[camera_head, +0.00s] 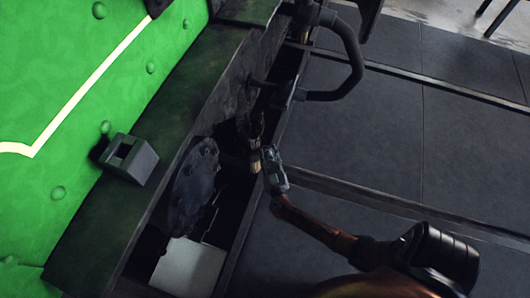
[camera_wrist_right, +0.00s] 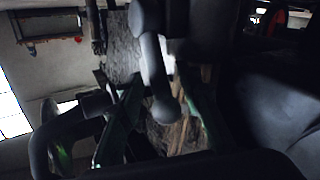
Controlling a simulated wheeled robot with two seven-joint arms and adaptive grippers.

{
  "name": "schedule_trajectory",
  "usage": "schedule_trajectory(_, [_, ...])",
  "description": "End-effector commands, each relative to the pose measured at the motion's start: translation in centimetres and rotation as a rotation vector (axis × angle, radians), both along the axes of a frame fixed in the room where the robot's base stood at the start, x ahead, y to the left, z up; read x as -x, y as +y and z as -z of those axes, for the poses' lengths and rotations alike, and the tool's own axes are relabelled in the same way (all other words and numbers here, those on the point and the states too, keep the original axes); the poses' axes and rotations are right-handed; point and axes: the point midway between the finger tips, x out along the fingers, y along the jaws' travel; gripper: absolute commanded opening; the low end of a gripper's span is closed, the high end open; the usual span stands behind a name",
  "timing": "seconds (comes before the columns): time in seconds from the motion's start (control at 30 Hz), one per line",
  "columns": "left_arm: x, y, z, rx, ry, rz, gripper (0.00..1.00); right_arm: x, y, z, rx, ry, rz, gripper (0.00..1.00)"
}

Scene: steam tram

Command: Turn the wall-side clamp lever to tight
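In the right wrist view a dark lever with a rounded end (camera_wrist_right: 163,106) reaches down into the space between the two fingers of my right gripper (camera_wrist_right: 160,122). The fingers stand apart on either side of it, and I see no firm contact. In the head view my right gripper (camera_head: 258,150) is above the dark trough beside the green wall, with its arm coming from the lower right. The lever is hard to pick out there among the dark parts, and I cannot tell its setting. My left gripper is not in view.
A green riveted wall (camera_head: 100,70) fills the left. A grey square socket (camera_head: 130,158) sits on the ledge. A dark round plate (camera_head: 194,175) and a pale block (camera_head: 188,268) lie in the trough. A bent dark pipe (camera_head: 352,65) stands beyond the gripper. The floor (camera_head: 400,140) is clear.

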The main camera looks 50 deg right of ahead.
Motion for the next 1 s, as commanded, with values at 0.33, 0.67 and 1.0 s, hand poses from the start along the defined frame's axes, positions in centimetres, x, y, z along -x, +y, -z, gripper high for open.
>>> schedule_trajectory(0.33, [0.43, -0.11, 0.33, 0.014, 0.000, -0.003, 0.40, -0.23, -0.14, -0.07, 0.001, -0.001, 0.000, 0.31])
schedule_trajectory(0.67, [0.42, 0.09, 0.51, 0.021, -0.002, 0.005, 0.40, -0.21, -0.13, -0.08, 0.001, -0.001, 0.000, 0.08])
schedule_trajectory(1.0, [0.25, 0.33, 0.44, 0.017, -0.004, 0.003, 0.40, -0.19, -0.16, -0.12, 0.001, -0.002, -0.001, 0.00])
